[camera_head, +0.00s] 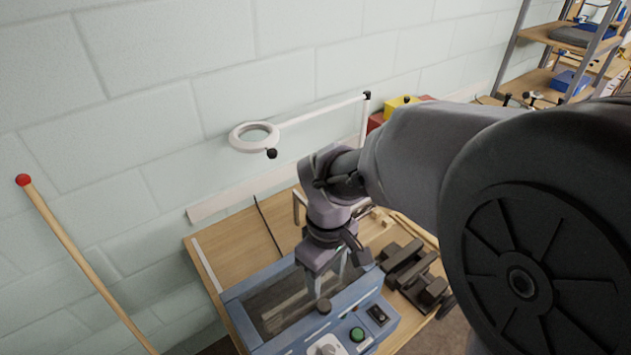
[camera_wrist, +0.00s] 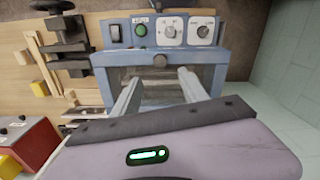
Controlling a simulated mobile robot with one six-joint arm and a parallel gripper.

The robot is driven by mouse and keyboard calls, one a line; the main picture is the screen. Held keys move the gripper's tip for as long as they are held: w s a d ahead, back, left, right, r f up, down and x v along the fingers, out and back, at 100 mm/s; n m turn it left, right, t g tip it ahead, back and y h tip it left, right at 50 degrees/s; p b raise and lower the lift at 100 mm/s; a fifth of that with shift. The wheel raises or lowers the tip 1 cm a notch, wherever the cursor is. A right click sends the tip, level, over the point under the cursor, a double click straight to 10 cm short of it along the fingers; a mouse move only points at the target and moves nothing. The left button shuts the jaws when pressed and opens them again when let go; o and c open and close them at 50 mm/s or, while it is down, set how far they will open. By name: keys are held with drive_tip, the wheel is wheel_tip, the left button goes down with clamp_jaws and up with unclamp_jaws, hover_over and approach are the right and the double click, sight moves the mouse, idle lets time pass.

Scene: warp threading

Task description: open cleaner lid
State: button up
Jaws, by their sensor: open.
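The cleaner is a blue box-shaped machine (camera_head: 365,305) on the wooden table, with a dark see-through lid (camera_head: 270,300) on top and a dark round knob (camera_head: 323,306) at the lid's front edge. In the wrist view the lid looks shut, and the knob (camera_wrist: 160,61) sits beside the control panel (camera_wrist: 165,31). My gripper (camera_head: 328,287) points down over the lid, close to the knob. In the wrist view its two fingers (camera_wrist: 158,75) are spread apart, with the knob between and beyond their tips. Whether they touch the lid cannot be told.
Dark metal blocks (camera_head: 408,268) lie on the table right of the cleaner. A white ring lamp (camera_head: 254,137) on an arm hangs behind, by the wall. A wooden pole with a red tip (camera_head: 24,181) leans at the left. Bare table (camera_head: 235,235) lies behind the cleaner.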

sight(324, 305)
wheel_tip(324, 305, down, 11)
drive_tip(key=shift+a+f+b, duration=0.1)
drive_tip(key=shift+b, duration=1.1)
clamp_jaws()
idle(0.3)
